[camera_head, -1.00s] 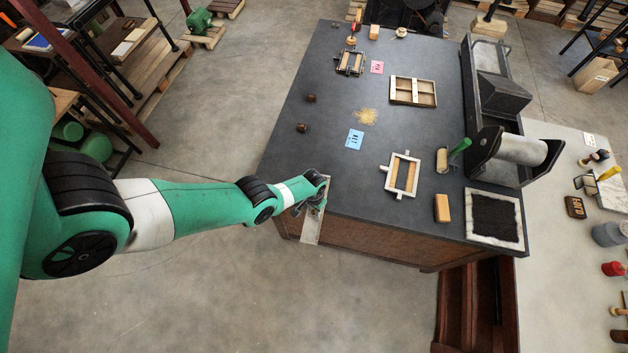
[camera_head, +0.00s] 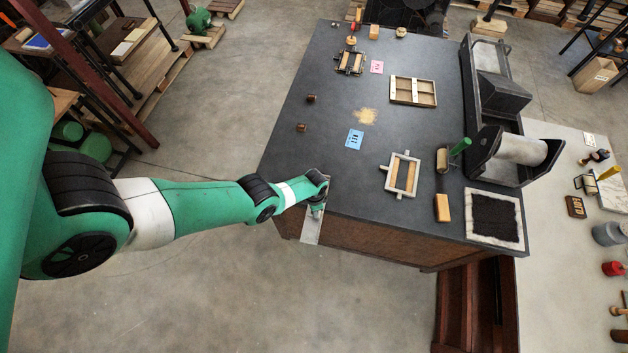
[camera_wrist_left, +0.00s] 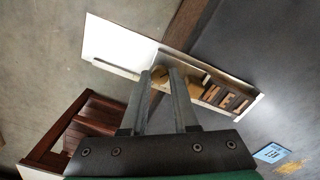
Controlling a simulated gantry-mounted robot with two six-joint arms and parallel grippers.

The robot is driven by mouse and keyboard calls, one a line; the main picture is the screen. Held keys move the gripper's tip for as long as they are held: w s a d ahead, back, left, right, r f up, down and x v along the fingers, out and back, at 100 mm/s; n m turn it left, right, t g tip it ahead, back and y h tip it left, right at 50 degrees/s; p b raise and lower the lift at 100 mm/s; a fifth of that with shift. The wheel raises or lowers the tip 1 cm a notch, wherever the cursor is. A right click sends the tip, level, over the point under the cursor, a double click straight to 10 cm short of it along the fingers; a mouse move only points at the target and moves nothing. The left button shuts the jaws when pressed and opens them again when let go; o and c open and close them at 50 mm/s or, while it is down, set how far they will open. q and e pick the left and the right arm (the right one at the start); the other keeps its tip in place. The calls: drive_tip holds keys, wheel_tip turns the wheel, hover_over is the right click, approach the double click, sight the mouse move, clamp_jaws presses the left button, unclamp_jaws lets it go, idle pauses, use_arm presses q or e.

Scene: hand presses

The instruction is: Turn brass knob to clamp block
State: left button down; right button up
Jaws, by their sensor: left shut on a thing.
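A pale metal composing tray (camera_wrist_left: 118,42) lies across the edge of the dark bench, with its plain end sticking out. It also shows in the head view (camera_head: 311,231). Inside it, several dark wooden letter pieces (camera_wrist_left: 225,97) stand in a row beside a tan block (camera_wrist_left: 194,86). My left gripper (camera_wrist_left: 164,72) is over the tray, with its fingers shut on a small brass-coloured piece, the knob (camera_wrist_left: 157,74), mostly hidden between them. In the head view my left gripper (camera_head: 317,209) is at the bench's front left corner and covers part of the tray. My right gripper is not in view.
On the bench are a blue card (camera_head: 354,139), a pile of yellow grains (camera_head: 366,116), a grey frame (camera_head: 402,175), a green-handled roller (camera_head: 443,158) and a dark ink slab (camera_head: 494,218). A press (camera_head: 497,95) stands at the right. The bench's left middle is mostly clear.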

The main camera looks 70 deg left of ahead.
use_arm(q)
drive_tip(key=m, duration=0.5)
drive_tip(key=shift+m, duration=0.3)
drive_tip(key=m, duration=0.5)
drive_tip(key=shift+m, duration=0.3)
drive_tip(key=c, duration=0.7)
unclamp_jaws()
